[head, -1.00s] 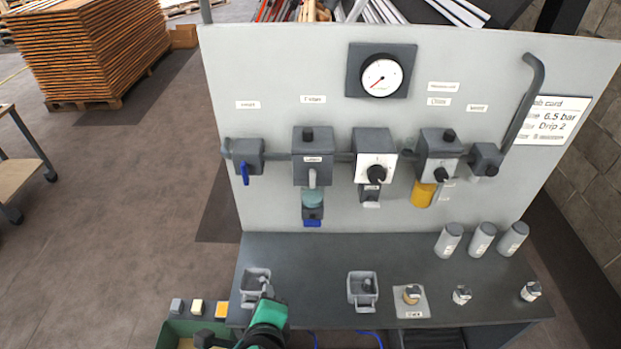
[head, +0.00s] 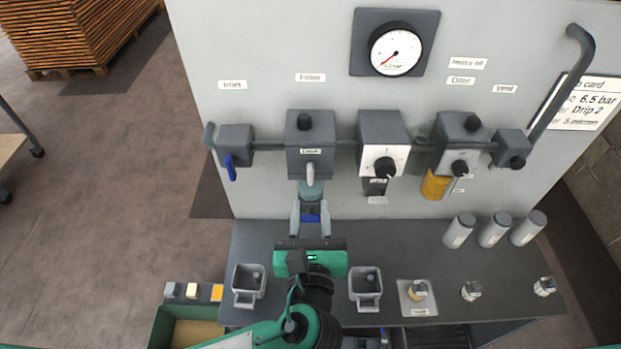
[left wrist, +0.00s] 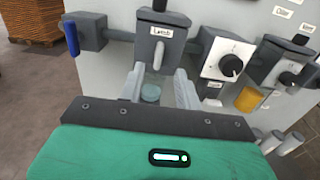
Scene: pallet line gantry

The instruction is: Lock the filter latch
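The filter housing (head: 310,146) is a grey box labelled "Latch" with a black knob on top, mounted on the upright panel. Its light grey latch lever (head: 310,174) hangs down at the front; it also shows in the left wrist view (left wrist: 158,54). Below it is a teal bowl (head: 311,190), with a blue part (head: 311,218) at the bottom. My left gripper (head: 310,208) points at the panel, fingers spread left and right of the bowl's lower end, below the lever. In the left wrist view the bowl (left wrist: 151,93) shows between the fingers, with a gap at right. My right gripper is not in view.
Left of the filter is a valve with a blue handle (head: 230,167); right of it is a regulator with a dial (head: 384,165). A pressure gauge (head: 395,50) is above. On the bench stand grey cups (head: 248,285), (head: 366,288) and three canisters (head: 495,229).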

